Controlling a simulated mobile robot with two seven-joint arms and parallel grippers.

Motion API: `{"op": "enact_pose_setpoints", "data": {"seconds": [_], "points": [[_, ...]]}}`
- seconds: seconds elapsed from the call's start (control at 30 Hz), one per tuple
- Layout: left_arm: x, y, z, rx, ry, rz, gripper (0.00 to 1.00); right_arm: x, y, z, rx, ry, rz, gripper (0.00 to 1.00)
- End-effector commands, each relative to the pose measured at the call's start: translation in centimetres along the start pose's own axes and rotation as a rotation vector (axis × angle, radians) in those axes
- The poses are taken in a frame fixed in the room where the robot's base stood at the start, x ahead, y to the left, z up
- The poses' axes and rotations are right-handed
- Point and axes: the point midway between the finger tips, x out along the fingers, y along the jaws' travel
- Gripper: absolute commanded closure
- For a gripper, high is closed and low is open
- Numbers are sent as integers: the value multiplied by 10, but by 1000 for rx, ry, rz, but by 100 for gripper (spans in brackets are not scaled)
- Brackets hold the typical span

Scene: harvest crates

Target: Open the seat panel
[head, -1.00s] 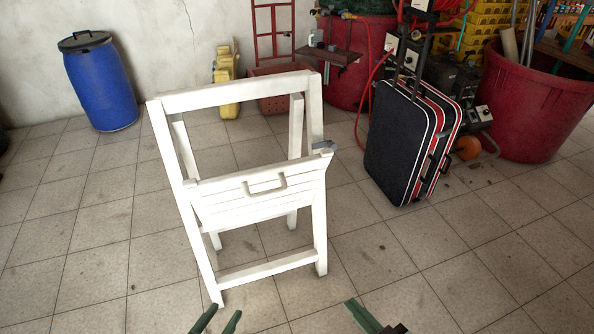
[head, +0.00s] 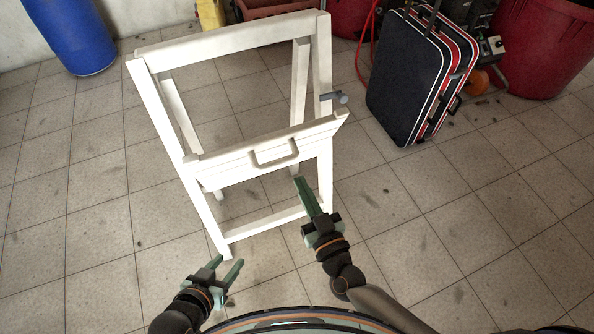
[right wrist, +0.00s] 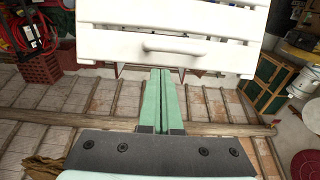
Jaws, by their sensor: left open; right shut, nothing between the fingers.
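The white folding chair frame (head: 180,120) stands on the tiled floor in front of me. My left gripper (head: 229,264) is open and empty near the chair's front left leg.
A black suitcase (head: 410,82) with red and white trim stands right of the chair. A grey knob (head: 340,97) sticks out on the chair's right side. A blue barrel (head: 72,35) and red tub (head: 548,45) stand behind.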

Motion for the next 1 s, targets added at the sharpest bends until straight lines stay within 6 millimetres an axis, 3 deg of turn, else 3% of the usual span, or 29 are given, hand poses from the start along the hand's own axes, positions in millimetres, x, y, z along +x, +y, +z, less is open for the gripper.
{"op": "enact_pose_setpoints", "data": {"seconds": [0.2, 0.43, 0.6, 1.0], "points": [[3, -1, 4, 1, 0, -2, 50, 43, 0, 0, 0, 4, -1, 100], [5, -2, 8, 1, 1, -3, 50, 75, 0, 0, 0, 1, -1, 100], [6, -2, 8, 1, 1, -3, 50, 83, 0, 0, 0, 0, -2, 100], [7, -3, 8, 2, 3, -4, 50, 83, 1, 1, 0, 1, -1, 100]]}}
